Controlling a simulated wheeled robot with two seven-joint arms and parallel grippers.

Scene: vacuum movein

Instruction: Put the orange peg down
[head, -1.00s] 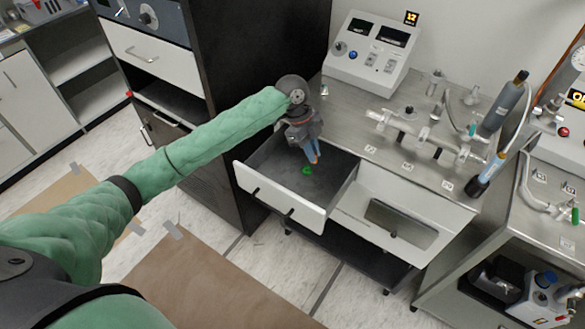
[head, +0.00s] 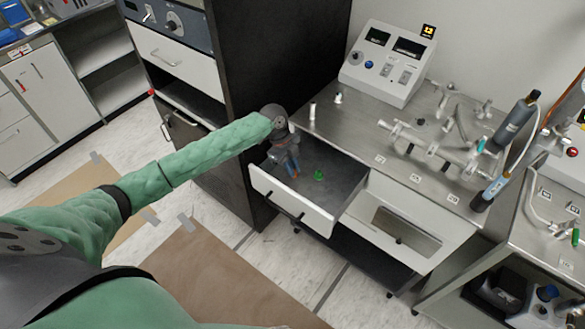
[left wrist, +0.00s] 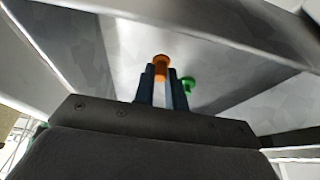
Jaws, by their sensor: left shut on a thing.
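My left gripper (head: 294,173) is inside the open drawer (head: 290,202), low over its dark floor. It is shut on the orange peg (left wrist: 160,67), whose round top shows between the dark fingers in the left wrist view. In the head view only a small bit of orange shows at the fingertips. I cannot tell whether the peg touches the drawer floor. A green peg (head: 319,175) stands in the drawer just right of the gripper; it also shows in the left wrist view (left wrist: 188,84). My right gripper is not in view.
The drawer's front and side walls surround the gripper. A steel worktop (head: 340,130) lies behind and to the right, with a control box (head: 388,62) and glass tubing (head: 430,145) on it. A tall black cabinet (head: 265,60) stands close on the left.

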